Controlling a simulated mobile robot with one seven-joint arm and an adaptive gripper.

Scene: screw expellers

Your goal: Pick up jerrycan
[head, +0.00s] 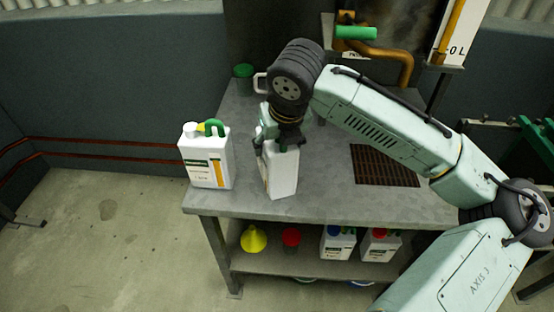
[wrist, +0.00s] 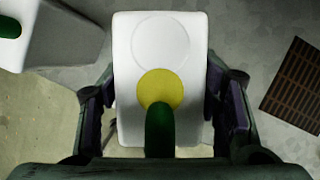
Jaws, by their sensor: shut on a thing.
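A white jerrycan (head: 281,172) with an orange stripe stands upright on or just above the grey table, near its front edge; I cannot tell if its base touches. My gripper (head: 277,143) is over its top from above, with the fingers on either side. In the wrist view the jerrycan (wrist: 160,85) shows from above with a yellow cap and green handle, between the two fingers of my gripper (wrist: 165,108). A second white jerrycan (head: 208,160) with a green handle and yellow cap stands to the left; its corner also shows in the wrist view (wrist: 50,38).
The grey table (head: 325,195) has a brown grate (head: 384,165) at right. A green-lidded container (head: 243,78) and a white-handled item are behind. The lower shelf holds a yellow funnel (head: 253,238), a red-topped item (head: 291,238) and two jerrycans (head: 338,244).

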